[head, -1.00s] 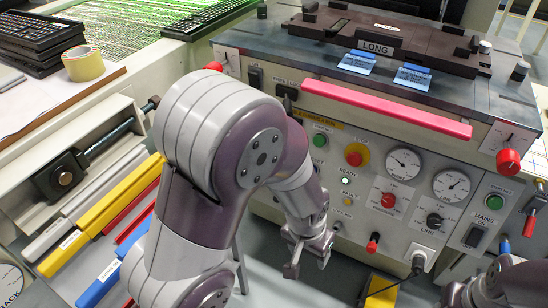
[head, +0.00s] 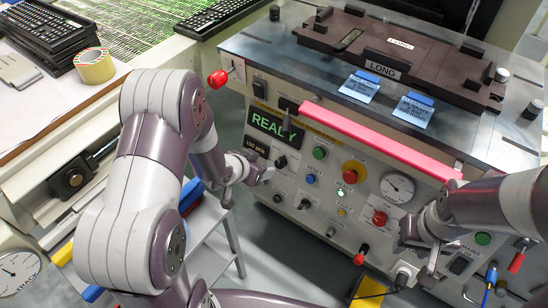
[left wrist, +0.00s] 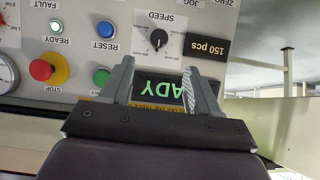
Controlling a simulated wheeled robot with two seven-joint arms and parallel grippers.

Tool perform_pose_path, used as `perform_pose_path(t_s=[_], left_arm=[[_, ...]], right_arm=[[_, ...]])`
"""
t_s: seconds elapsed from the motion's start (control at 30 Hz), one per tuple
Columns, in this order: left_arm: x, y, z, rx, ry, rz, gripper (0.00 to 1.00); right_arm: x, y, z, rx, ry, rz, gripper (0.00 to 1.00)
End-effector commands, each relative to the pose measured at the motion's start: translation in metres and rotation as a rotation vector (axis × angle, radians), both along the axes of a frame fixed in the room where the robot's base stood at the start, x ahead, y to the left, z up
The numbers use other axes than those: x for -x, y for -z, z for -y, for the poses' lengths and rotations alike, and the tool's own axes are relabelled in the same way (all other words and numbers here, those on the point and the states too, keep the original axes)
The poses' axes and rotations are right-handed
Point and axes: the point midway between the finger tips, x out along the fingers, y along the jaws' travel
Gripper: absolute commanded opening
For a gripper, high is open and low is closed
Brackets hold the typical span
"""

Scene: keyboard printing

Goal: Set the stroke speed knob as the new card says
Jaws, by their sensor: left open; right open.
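The stroke speed knob is black with a white pointer, under the word SPEED; it shows upside down in the left wrist view (left wrist: 158,38) and on the front panel in the head view (head: 281,161). Two blue-topped cards (head: 359,87) (head: 413,110) lie on the machine top; their text is too small to read, and I cannot tell which is new. My left gripper (head: 262,175) is open and empty in front of the panel; its fingers (left wrist: 162,85) are apart from the knob. My right gripper (head: 426,262) is open, low before the panel's right side.
A green READY display (head: 274,127) and a 150 pcs counter (left wrist: 208,47) sit beside the knob. Reset (left wrist: 104,30) and stop (left wrist: 42,70) buttons are nearby. A pink bar (head: 380,142) juts out above the panel. A grey step stool (head: 225,235) stands below.

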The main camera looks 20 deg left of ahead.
Motion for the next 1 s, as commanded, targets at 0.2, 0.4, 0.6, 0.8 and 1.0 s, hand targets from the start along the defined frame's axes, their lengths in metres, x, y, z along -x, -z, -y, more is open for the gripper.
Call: perform_pose_path(t_s=[0.2, 0.4, 0.6, 0.8, 1.0], left_arm=[[-0.031, 0.042, 0.012, 0.001, 0.004, 0.0, 0.61], [-0.063, 0.074, 0.023, 0.0, 0.001, -0.001, 0.61], [-0.08, 0.088, 0.028, 0.0, 0.001, -0.001, 0.61], [-0.082, 0.088, 0.029, 0.0, 0.0, -0.001, 0.61], [-0.082, 0.088, 0.029, 0.0, 0.0, -0.001, 0.26]], right_arm=[[0.0, 0.026, 0.0, 0.0, 0.0, -0.001, 0.43], [0.0, 0.042, 0.0, 0.0, 0.0, -0.001, 0.43], [0.0, 0.048, 0.0, 0.0, 0.0, 0.0, 0.43], [0.0, 0.047, 0.0, 0.0, 0.0, 0.0, 0.43], [0.0, 0.047, 0.0, 0.0, 0.0, 0.0, 0.43]])
